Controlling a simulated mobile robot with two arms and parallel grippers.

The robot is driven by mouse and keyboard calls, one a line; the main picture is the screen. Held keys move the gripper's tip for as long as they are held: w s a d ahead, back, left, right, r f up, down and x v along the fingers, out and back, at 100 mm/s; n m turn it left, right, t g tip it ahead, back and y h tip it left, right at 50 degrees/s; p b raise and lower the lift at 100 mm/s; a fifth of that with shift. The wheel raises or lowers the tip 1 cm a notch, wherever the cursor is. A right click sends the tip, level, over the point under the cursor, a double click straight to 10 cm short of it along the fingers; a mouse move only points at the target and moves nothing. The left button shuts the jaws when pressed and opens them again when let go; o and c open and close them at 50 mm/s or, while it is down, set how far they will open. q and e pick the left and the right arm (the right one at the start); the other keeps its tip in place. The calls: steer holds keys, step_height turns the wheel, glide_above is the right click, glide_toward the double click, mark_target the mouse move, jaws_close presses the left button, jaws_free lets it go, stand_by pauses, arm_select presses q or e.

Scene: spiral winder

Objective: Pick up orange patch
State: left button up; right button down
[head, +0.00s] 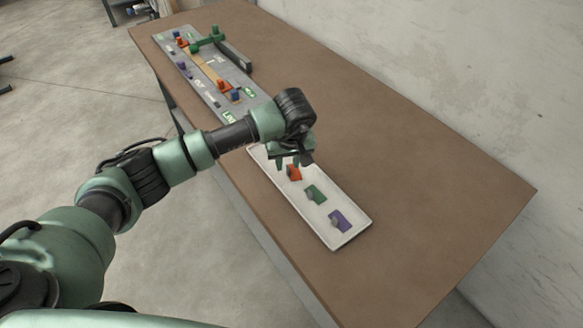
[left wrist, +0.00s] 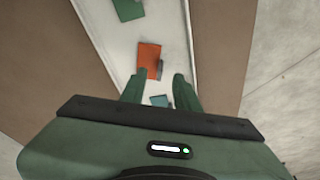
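The orange patch (head: 294,173) lies in a white tray (head: 335,241) on the brown table. It has a small grey piece at its edge. In the left wrist view the orange patch (left wrist: 149,55) lies just ahead of the fingertips. My left gripper (head: 284,163) is over the far part of the tray, its fingers pointing down. In the left wrist view the left gripper (left wrist: 157,80) shows two green fingers apart with nothing held between them. The fingers are above the tray beside the orange patch. My right gripper is not in view.
A green patch (head: 315,194) and a purple patch (head: 339,220) lie nearer in the tray. A blue-grey piece (left wrist: 160,101) shows between the fingers. A grey board (head: 175,55) with coloured parts stands beyond. The table's right side is clear.

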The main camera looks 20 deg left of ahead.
mark_target(288, 168)
arm_select(q)
steer(key=shift+w+a+f, duration=0.1)
steer(key=shift+w+f, duration=0.1)
steer(key=shift+f, duration=0.5)
jaws_close()
steer(key=shift+r, duration=0.15)
step_height(288, 168, up, 20)
steer(key=b, duration=0.3)
